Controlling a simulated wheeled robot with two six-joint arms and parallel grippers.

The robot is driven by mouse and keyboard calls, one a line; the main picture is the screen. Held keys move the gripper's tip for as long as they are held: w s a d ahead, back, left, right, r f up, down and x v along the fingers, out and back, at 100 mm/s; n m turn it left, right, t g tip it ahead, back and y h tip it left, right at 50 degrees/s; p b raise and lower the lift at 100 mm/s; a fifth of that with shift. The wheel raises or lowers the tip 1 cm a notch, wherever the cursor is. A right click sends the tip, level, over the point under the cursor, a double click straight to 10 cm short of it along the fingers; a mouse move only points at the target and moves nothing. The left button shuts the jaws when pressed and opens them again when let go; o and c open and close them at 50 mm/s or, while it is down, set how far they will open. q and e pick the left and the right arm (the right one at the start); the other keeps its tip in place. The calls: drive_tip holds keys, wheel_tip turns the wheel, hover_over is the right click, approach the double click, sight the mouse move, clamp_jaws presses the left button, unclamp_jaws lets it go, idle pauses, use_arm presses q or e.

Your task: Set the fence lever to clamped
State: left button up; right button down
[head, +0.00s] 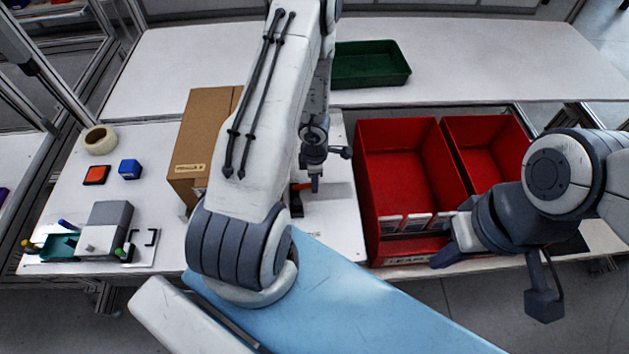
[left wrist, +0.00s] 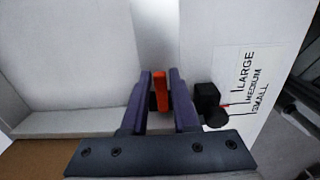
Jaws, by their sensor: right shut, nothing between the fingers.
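The fence lever (left wrist: 160,88) is a small orange handle in the left wrist view, beside a black knob (left wrist: 207,96). My left gripper (left wrist: 160,80) has its two purple fingers apart, one on each side of the lever. A narrow dark gap shows beside the lever; contact with the fingers is unclear. In the head view my left gripper (head: 315,184) points down over the white fence area, and a red-orange bit of the lever (head: 302,186) shows beside it. My right gripper (head: 447,257) is shut and empty at the front of the red bins.
A size label (left wrist: 250,85) reads LARGE, MEDIUM, SMALL. Red bins (head: 400,170) stand right of my left gripper, a cardboard box (head: 196,130) left of it. A green tray (head: 370,65) is behind. A blue surface (head: 340,300) lies in front.

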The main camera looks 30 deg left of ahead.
use_arm(q)
clamp_jaws()
drive_tip(key=p, duration=0.4)
drive_tip(key=g+y+p, duration=0.1)
drive_tip(key=p, duration=0.4)
drive_tip(key=shift+w+d+f+y, duration=0.1)
drive_tip(key=shift+w+f+y, duration=0.05)
drive_tip(key=shift+w+y, duration=0.15)
drive_tip(key=shift+f+p, duration=0.25)
drive_tip(key=shift+p, duration=0.5)
drive_tip(key=shift+s+f, duration=0.1)
drive_tip(key=shift+f, duration=0.1)
drive_tip(key=o, duration=0.5)
unclamp_jaws()
drive_tip(key=shift+o, duration=0.2)
